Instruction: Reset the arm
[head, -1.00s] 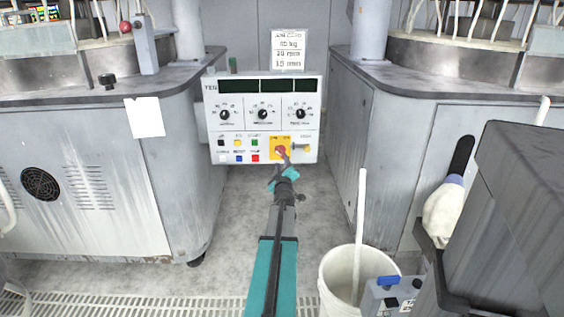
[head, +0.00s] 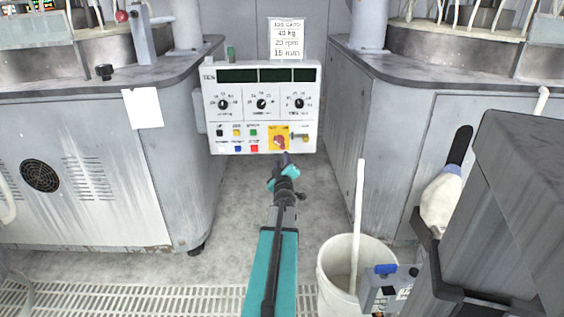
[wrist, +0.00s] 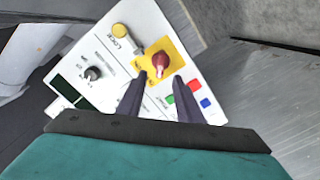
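My arm reaches forward up the middle of the head view, with my gripper (head: 286,157) just below the lower edge of a white control panel (head: 215,106). In the wrist view my gripper (wrist: 158,84) has its two dark fingers apart, with nothing held between them. A red rotary knob (head: 280,142) on a yellow plate is at the panel's lower right. The red knob (wrist: 159,64) also shows in the wrist view, just beyond the fingertips and apparently clear of them. The panel has three black dials, several coloured buttons and dark displays.
Grey polishing machines stand left (head: 85,190) and right (head: 385,165) of the panel. A white bucket (head: 335,262) with a stick stands on the floor right of my arm. A note sheet (head: 286,38) stands above the panel.

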